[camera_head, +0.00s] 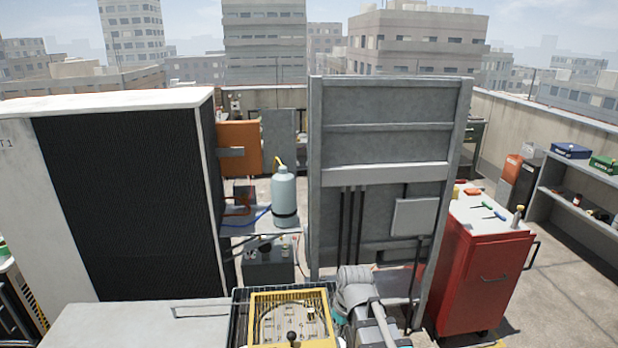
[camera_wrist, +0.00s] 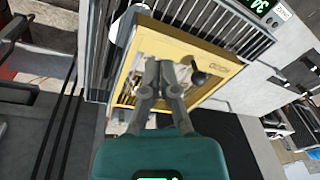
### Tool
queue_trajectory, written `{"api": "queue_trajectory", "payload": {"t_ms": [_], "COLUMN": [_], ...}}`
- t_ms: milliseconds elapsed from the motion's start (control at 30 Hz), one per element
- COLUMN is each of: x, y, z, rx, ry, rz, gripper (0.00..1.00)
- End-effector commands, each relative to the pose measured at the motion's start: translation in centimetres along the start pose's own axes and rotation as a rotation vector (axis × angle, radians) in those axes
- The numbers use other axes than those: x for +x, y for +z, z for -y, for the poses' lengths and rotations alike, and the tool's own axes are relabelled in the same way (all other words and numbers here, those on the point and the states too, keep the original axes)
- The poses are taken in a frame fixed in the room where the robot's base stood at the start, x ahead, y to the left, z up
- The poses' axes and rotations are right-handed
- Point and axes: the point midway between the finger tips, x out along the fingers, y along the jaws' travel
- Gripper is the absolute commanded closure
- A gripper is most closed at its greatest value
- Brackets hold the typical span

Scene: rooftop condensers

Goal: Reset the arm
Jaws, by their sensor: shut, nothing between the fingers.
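My gripper (camera_wrist: 166,70) shows in the wrist view, its two grey fingers together with nothing between them. Behind the fingertips is a yellow-framed panel (camera_wrist: 205,52) with a dark round knob (camera_wrist: 198,78). I cannot tell the gap between fingers and panel. The panel also shows at the bottom of the head view (camera_head: 290,292), inside a dark wire rack. My grey arm (camera_head: 360,290) is just right of it; my gripper cannot be made out in that view.
A large white condenser with a black grille (camera_head: 125,190) stands at left. A tall grey metal cabinet (camera_head: 385,120) stands in the middle, near a grey-blue cylinder (camera_head: 284,192). A red tool cabinet (camera_head: 485,280) and a shelf (camera_head: 570,210) stand at right, with open floor between.

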Motion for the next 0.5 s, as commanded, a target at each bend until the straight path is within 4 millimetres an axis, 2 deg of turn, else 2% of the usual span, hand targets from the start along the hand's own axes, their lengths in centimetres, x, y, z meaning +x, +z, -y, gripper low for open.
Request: {"api": "queue_trajectory", "payload": {"t_ms": [33, 200, 333, 500], "x": [0.2, 0.2, 0.1, 0.0], "y": [1.9, 6.3, 8.5, 9.7], "z": [-0.7, -2.8, -3.7, -4.3], "rx": [0.088, 0.364, 0.511, 0.598], "ry": [0.017, 0.071, 0.102, 0.122], "rz": [0.013, 0.052, 0.068, 0.077], "gripper": [1.00, 1.00, 1.00, 1.00]}}
